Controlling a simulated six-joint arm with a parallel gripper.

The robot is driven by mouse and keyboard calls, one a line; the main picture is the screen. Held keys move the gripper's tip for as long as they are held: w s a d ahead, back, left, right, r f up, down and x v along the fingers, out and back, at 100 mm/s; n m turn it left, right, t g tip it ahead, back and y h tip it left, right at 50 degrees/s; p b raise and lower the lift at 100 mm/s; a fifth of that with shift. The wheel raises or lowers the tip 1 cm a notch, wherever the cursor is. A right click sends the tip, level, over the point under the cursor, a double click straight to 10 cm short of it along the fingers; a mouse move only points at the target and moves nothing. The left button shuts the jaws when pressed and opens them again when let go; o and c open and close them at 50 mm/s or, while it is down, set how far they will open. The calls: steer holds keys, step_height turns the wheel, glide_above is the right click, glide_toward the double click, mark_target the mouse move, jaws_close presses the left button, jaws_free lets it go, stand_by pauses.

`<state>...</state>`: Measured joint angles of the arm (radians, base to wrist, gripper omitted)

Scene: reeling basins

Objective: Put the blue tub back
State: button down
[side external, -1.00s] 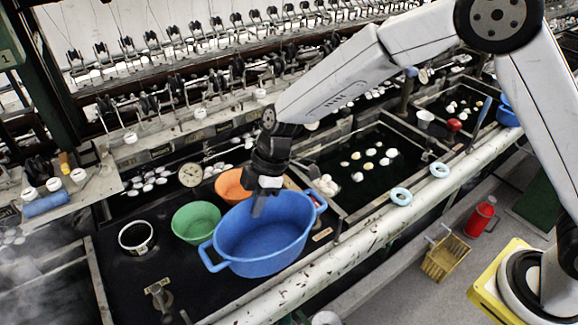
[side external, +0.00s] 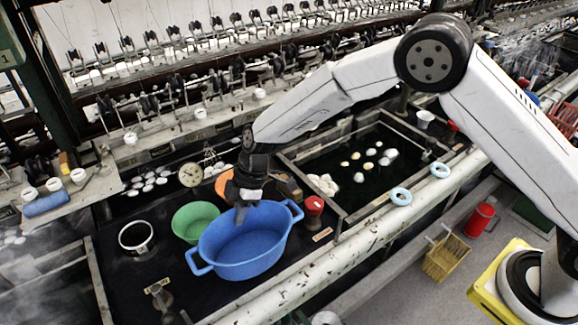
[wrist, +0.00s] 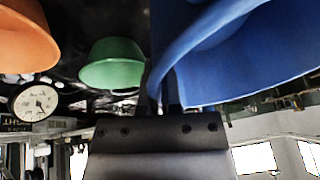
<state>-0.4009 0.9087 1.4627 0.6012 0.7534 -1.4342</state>
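The blue tub (side external: 245,245) is an oval basin with a loop handle at each end. In the side view it is over the dark counter and looks upright and empty. My gripper (side external: 241,212) is at its back rim, pointing down. In the wrist view, the two fingers (wrist: 164,92) are close together on the rim of the blue tub (wrist: 235,60). The tub's underside is hidden, so I cannot tell whether it touches the counter.
A green bowl (side external: 195,222) is close to the tub's left side, with an orange bowl (side external: 222,184) behind. A white pot (side external: 137,238) and brass valve (side external: 158,294) stand left. A pale pipe (side external: 330,258) runs in front.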

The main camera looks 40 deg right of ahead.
steer(key=shift+w+f, duration=0.1)
steer(key=shift+f, duration=1.55)
steer(key=shift+f, duration=0.1)
steer(key=c, duration=0.8)
jaws_free()
steer(key=v, duration=1.2)
steer(key=shift+a, duration=0.1)
steer(key=s+d+m+t+h, duration=0.1)
steer(key=s+d+m, duration=0.4)
steer(key=s+d, duration=0.1)
steer(key=s+d+r+m+t+h, duration=0.1)
steer(key=s+d+m+h, duration=0.1)
steer(key=s+d+m, duration=0.3)
steer(key=s+d+m+t+h, duration=0.1)
steer(key=s+d+m, duration=0.5)
steer(key=s+d, duration=0.3)
steer(key=shift+s+d+r+h, duration=0.1)
steer(key=shift+d+h, duration=0.1)
steer(key=shift+d, duration=0.55)
steer(key=shift+d+r+h, duration=0.15)
steer(key=shift+d+h, duration=0.05)
steer(key=shift+d, duration=0.5)
